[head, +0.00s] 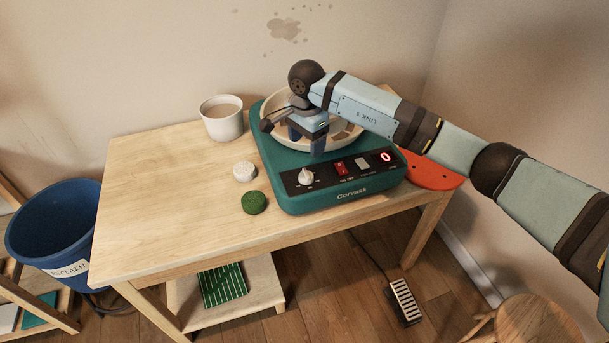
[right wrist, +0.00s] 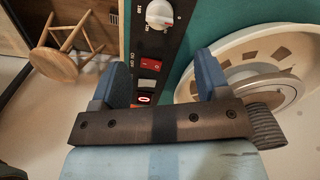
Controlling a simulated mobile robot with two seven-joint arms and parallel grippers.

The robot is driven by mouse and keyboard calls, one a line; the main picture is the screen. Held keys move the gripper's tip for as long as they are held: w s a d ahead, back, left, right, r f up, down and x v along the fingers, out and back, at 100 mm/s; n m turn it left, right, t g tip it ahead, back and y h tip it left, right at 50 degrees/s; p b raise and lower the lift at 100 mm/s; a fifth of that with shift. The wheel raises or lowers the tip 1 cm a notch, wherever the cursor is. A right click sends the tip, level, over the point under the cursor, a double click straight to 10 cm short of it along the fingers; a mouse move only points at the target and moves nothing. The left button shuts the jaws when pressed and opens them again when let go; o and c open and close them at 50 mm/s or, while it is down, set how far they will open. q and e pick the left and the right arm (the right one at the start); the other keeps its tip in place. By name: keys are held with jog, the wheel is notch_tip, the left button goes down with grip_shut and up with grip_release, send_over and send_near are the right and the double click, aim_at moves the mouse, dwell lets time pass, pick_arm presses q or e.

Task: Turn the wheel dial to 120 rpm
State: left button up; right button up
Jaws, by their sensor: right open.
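The teal pottery wheel (head: 270,160) sits at the right part of the wooden table. On its black front panel is a white dial (head: 306,176), which also shows at the top of the right wrist view (right wrist: 160,14). Beside it are a red switch (head: 341,168), a pale button and a red display (head: 386,157) reading 0. My right gripper (head: 303,136) is open and empty, pointing down over the wheel's front, behind and above the dial. In the right wrist view its blue fingers (right wrist: 162,62) stand apart, with the dial beyond the fingertips. My left gripper is not in view.
A white mug (head: 221,119) of brown liquid stands left of the wheel. A pale round piece (head: 244,172) and a green one (head: 254,202) lie near the dial. An orange-red board (head: 435,172) lies at right. The table's left half is clear.

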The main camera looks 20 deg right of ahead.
aim_at(306, 172)
notch_tip(306, 172, down, 11)
jog(key=shift+r, duration=0.1)
dwell(0.3)
jog(key=c, duration=0.9)
